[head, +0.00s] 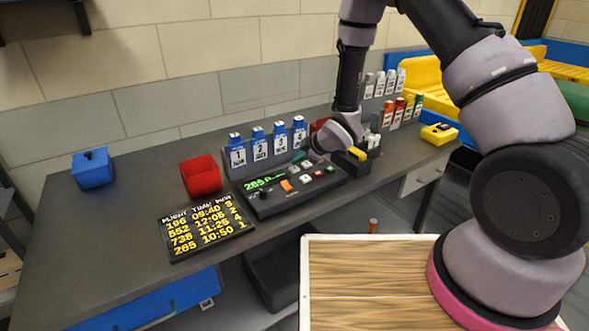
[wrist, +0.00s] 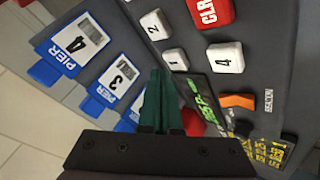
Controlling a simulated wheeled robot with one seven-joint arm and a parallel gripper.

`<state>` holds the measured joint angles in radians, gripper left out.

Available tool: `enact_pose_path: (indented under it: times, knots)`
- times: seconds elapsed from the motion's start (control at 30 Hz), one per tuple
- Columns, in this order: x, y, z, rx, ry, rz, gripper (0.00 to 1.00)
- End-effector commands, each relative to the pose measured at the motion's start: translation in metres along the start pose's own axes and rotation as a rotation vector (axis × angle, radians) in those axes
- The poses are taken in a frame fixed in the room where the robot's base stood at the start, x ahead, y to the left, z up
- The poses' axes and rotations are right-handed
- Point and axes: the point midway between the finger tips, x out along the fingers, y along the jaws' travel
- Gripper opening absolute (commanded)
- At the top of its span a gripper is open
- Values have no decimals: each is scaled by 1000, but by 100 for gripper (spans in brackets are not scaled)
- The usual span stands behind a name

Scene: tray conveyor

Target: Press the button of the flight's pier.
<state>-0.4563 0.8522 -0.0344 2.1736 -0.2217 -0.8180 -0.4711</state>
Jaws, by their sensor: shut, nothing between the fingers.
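The flight board (head: 207,228) lists flight 285 at 10:50 with pier 1. The control panel (head: 262,208) has a green display (head: 262,183) reading 285; the display also shows in the wrist view (wrist: 205,100). In the wrist view, white buttons 1 (wrist: 175,60), 2 (wrist: 155,23) and 4 (wrist: 226,57) stand near a red CLR button (wrist: 217,10). My gripper (wrist: 158,76) is shut and empty, with green fingers. Its tips appear close beside button 1; contact cannot be told. In the head view my gripper (head: 300,156) is over the panel's back edge.
Blue pier-tagged holders (head: 259,146) stand behind the panel. A red bin (head: 201,177) and a blue box (head: 92,170) are to the left. An orange button (wrist: 237,101) sits near button 4. A yellow item (head: 438,134) lies at the right.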

Motion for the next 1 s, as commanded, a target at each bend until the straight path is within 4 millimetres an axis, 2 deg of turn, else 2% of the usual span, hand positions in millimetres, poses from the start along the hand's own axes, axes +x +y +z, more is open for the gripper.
enact_pose_path:
  times: [1.0]
  knots:
    - [9,-6,6,1,-1,0,0]
